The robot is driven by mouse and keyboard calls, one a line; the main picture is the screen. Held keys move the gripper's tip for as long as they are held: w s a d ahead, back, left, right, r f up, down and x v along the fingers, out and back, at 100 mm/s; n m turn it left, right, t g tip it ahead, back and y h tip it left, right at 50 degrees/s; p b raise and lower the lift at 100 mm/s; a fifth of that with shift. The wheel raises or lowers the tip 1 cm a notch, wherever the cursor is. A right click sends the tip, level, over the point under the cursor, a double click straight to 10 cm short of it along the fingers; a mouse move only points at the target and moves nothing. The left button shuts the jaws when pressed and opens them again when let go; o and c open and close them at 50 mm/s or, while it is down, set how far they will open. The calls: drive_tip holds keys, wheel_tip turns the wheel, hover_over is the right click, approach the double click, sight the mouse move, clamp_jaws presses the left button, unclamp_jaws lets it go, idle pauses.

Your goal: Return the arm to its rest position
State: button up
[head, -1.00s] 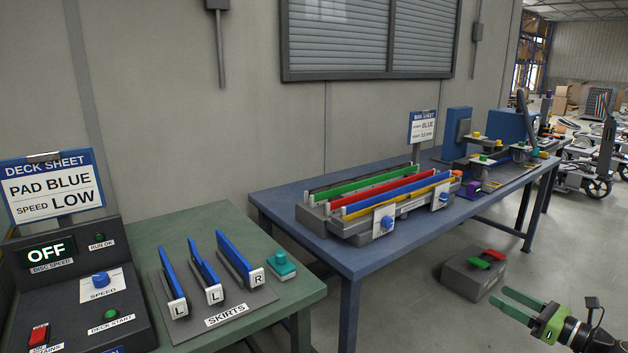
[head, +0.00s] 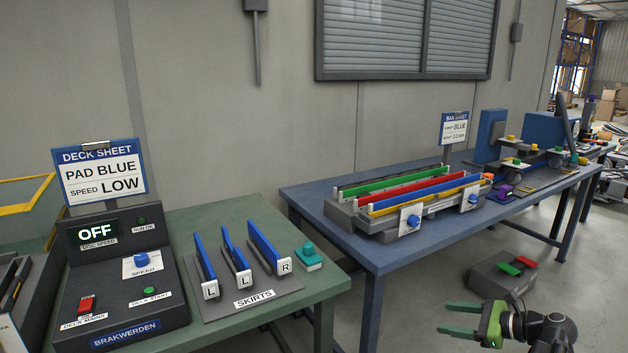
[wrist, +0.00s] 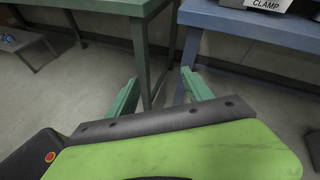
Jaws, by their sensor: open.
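My gripper (head: 460,320) is at the lower right of the head view, its two green fingers pointing left and standing apart with nothing between them. It is in the air in front of the blue table (head: 374,262), clear of both tables. In the wrist view my gripper (wrist: 160,95) shows its green fingers apart and empty, with a green table leg (wrist: 142,62) and floor behind them. The dark arm links behind the gripper are mine and are partly cut off by the bottom edge.
A grey box with green and red pedals (head: 495,280) stands on the floor close behind my gripper. The green table (head: 180,222) holds the deck control panel (head: 125,270) and skirts rack (head: 245,287). Open floor lies at the right.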

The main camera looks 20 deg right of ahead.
drive_tip(key=w+a+f+n+g+h, duration=0.2)
drive_tip(key=a+f+n+g, duration=0.25)
drive_tip(key=a+n, duration=0.6)
drive_tip(key=w+a+f+n+g+h, duration=0.25)
drive_tip(key=a+f+n, duration=0.35)
drive_tip(key=a, duration=0.8)
drive_tip(key=w+a+f+n+g+h, duration=0.2)
drive_tip(key=a+f+n+g+h, duration=0.15)
drive_tip(key=a+n, duration=0.8)
wheel_tip(320, 180, up, 22)
drive_tip(key=m+p, duration=0.1)
drive_tip(key=p, duration=2.2)
drive_tip(key=shift+s+a+r+m+g+y, duration=0.2)
drive_tip(key=shift+a+r+m+g+y, duration=0.1)
drive_tip(key=shift+a+g, duration=0.15)
drive_tip(key=shift+d, duration=0.1)
